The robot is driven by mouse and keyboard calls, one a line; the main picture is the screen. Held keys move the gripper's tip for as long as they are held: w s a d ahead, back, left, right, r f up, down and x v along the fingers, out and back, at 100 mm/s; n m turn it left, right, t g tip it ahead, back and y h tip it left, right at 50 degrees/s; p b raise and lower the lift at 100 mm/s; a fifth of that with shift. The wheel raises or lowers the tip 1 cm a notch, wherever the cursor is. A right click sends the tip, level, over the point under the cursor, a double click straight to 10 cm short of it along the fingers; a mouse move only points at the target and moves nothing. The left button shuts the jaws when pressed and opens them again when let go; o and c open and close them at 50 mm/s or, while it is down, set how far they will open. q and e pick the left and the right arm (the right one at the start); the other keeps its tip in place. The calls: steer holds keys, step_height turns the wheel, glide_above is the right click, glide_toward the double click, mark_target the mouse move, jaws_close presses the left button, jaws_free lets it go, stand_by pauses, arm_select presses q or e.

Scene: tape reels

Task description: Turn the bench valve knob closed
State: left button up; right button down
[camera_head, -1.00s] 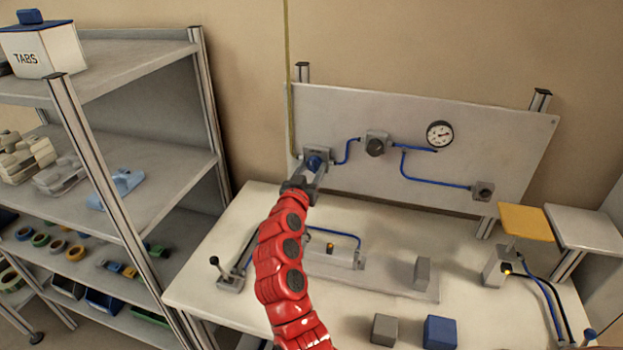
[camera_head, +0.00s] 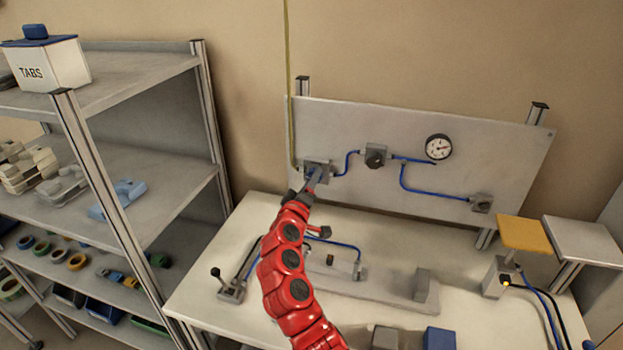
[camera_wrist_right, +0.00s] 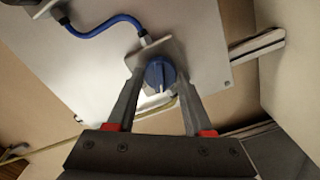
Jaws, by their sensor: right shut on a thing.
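The blue valve knob (camera_wrist_right: 159,75) sits on a grey mounting plate (camera_head: 313,170) at the left end of the upright panel (camera_head: 460,135). In the right wrist view, my right gripper (camera_wrist_right: 160,88) has one finger on each side of the knob and is shut on it. In the head view, my right gripper (camera_head: 314,180) reaches the plate and hides most of the knob. A blue tube leads from the plate to a dark knob (camera_head: 375,156) on a grey block, then to a round gauge (camera_head: 438,147). My left gripper is out of view.
A workbench (camera_head: 255,215) stands below the panel, with a lever box (camera_head: 230,288), a grey fixture (camera_head: 425,288) and a blue block (camera_head: 438,339). A shelf rack (camera_head: 150,195) stands at the left. A yellow plate (camera_head: 525,233) is at the right.

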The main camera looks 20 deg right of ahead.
steer(key=shift+a+r+n+p, duration=0.1)
steer(key=shift+n+p, duration=0.75)
steer(key=shift+n, duration=1.05)
steer(key=shift+c, duration=1.5)
jaws_free()
steer(key=b+v, duration=0.4)
steer(key=v, duration=1.3)
steer(key=shift+s+a, duration=0.15)
